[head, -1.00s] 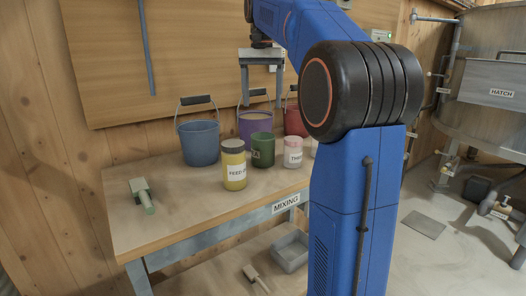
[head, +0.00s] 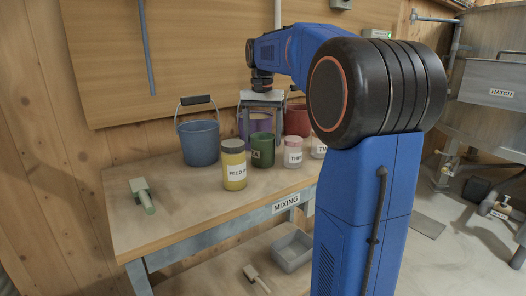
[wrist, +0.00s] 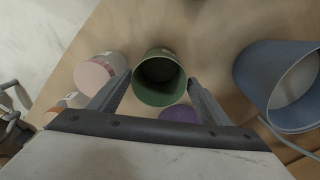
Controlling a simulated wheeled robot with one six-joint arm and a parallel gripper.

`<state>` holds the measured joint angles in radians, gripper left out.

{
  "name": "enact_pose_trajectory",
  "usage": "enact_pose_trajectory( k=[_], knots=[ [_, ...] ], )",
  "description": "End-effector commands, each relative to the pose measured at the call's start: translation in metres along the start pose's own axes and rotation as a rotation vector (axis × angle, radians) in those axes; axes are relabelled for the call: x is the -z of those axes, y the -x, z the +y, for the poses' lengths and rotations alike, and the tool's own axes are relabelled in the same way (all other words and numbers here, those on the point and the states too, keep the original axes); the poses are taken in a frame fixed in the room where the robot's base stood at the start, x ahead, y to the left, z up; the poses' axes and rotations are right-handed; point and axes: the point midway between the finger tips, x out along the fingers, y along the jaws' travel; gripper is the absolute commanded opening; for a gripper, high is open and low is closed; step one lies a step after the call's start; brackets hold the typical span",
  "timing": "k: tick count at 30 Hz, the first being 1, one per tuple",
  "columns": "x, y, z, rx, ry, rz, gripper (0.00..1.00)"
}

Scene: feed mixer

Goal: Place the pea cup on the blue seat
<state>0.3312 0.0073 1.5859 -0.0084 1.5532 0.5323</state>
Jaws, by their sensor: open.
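The green cup (head: 262,151) with a partly readable white label, likely the pea cup, stands upright on the mixing bench. The wrist view shows its open top and dark inside (wrist: 160,78). My gripper (head: 261,120) is open and pointing down just above the cup; in the wrist view its two fingers (wrist: 158,84) appear on either side of the cup, with nothing held. I cannot tell whether they touch it. I cannot make out a blue seat in either view.
A yellow feed jar (head: 234,168) and a pink-lidded jar (head: 293,153) stand close by. The front bench top is clear.

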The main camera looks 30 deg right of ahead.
Motion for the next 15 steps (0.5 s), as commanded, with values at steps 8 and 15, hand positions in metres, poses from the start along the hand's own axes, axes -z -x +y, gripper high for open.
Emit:
enact_pose_trajectory(
  k=[8,15],
  knots=[
    [-0.003,-0.035,0.002,-0.001,0.0,-0.002,0.72],
    [-0.003,-0.05,0.002,0.0,0.001,0.001,0.72]
  ],
)
